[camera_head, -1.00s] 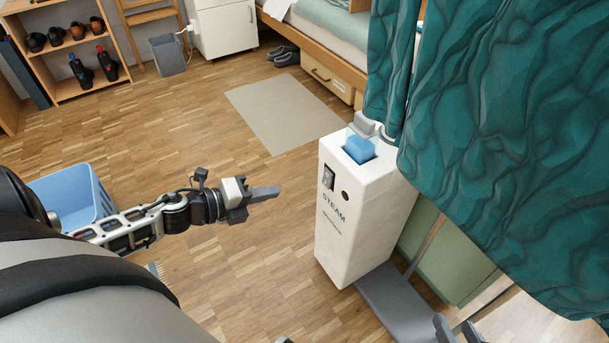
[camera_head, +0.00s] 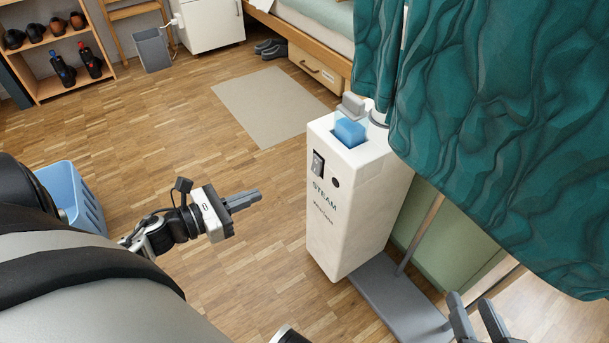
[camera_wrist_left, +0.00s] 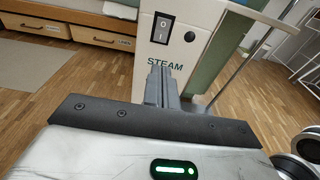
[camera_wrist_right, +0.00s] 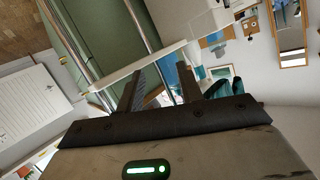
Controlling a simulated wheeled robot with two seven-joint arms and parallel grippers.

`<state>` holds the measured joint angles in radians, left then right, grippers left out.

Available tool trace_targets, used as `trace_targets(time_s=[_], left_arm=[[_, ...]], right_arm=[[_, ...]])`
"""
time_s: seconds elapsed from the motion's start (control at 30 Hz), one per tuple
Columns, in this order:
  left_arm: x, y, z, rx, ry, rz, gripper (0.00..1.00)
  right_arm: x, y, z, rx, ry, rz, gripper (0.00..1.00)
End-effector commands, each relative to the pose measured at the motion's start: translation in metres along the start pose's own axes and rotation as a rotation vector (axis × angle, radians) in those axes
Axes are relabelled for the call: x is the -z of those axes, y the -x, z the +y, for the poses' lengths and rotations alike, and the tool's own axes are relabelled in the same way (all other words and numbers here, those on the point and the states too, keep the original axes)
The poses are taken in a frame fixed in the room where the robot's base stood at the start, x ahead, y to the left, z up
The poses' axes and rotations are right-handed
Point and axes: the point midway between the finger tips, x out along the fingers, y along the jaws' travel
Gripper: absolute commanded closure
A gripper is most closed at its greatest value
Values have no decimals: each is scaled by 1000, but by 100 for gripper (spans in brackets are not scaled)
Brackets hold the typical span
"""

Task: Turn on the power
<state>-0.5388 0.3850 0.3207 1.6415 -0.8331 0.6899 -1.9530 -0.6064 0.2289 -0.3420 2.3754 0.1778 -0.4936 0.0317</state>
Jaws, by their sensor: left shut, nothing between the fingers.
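A white steamer (camera_head: 350,215) marked STEAM stands upright on a grey base in the middle of the head view. Its black power switch (camera_head: 317,163) is on the front face near the top, beside a round black knob or hole (camera_head: 335,182). The left wrist view shows the switch (camera_wrist_left: 162,28) above the fingers, with 0 and I marks. My left gripper (camera_head: 255,197) is shut and empty, left of the steamer and apart from it, its fingers pointing toward it. My right gripper (camera_head: 476,318) is open at the lower right; its two fingers are apart in the right wrist view (camera_wrist_right: 160,85).
A teal curtain or garment (camera_head: 490,140) hangs right of the steamer. A blue part (camera_head: 350,131) sits in the steamer's top. A grey pole rises from the base (camera_head: 390,305). A blue basket (camera_head: 85,200) is at the left. The floor between left gripper and steamer is clear.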

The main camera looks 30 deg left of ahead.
Motion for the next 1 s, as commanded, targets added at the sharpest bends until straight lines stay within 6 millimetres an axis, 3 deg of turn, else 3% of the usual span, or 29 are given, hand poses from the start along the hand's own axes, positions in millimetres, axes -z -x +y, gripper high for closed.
trace_targets(time_s=[0.27, 0.8, 1.0], left_arm=[[0, -10, 0, 2, 1, -2, 100], [0, -115, 0, 1, 1, -2, 100], [0, -136, 0, 1, 2, -1, 100]], right_arm=[[-2, 0, 1, -1, 1, -3, 64], [1, -4, -1, 22, -35, 40, 64], [8, -4, -3, 32, -46, 60, 64]])
